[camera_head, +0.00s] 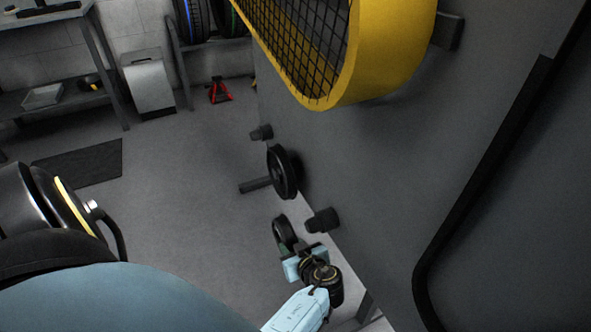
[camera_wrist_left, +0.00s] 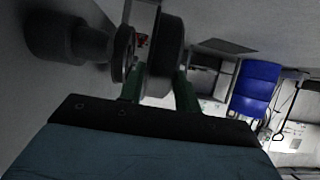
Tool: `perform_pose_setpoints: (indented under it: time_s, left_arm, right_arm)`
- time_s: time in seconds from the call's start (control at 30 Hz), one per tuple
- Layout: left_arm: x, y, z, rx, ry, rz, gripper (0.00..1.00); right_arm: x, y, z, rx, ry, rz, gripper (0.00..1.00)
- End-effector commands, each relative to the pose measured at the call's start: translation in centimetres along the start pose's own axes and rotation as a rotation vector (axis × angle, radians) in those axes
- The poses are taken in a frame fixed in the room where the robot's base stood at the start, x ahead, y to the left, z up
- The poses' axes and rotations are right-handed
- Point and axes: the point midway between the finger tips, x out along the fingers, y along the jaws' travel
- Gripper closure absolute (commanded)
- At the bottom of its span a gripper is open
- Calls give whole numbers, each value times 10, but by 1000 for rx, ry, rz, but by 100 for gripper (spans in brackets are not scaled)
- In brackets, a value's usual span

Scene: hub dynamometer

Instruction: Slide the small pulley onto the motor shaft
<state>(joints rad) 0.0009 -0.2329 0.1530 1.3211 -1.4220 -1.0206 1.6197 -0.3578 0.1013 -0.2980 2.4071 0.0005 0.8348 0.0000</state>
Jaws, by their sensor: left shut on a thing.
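My left gripper (camera_head: 290,250) is shut on a dark, round small pulley (camera_head: 284,232), held in front of the grey machine panel (camera_head: 420,160). In the left wrist view, the green fingers (camera_wrist_left: 160,92) of this gripper sit on either side of the pulley (camera_wrist_left: 166,50). A larger dark wheel (camera_head: 283,172) with a bar sticking out is mounted on the panel, farther away. A short dark stub (camera_head: 322,220) projects from the panel right beside the held pulley; I cannot tell whether it is the motor shaft. The held pulley appears apart from it. My right gripper is not in view.
A yellow mesh guard (camera_head: 395,60) juts from the panel above. A second dark stub (camera_head: 262,132) lies beyond the wheel. Open floor (camera_head: 190,190) is to the left, with a red jack stand (camera_head: 220,90), a white bin (camera_head: 148,82) and a bench farther back.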

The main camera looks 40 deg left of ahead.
Motion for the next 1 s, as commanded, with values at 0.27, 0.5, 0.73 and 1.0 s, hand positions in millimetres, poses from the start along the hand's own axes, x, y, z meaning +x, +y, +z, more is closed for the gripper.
perform_pose_setpoints:
  time_s: [0.27, 0.5, 0.73, 1.0]
  left_arm:
    - [0, -29, -3, 1, 4, -1, 100]
    - [0, -49, -2, 0, 3, -1, 100]
    - [0, -53, -2, -1, 3, 0, 100]
    - [0, -60, -2, 1, 3, -1, 100]
  right_arm:
    - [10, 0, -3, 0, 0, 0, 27]
    - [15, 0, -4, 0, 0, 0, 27]
    - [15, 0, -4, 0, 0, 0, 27]
    - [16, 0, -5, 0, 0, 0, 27]
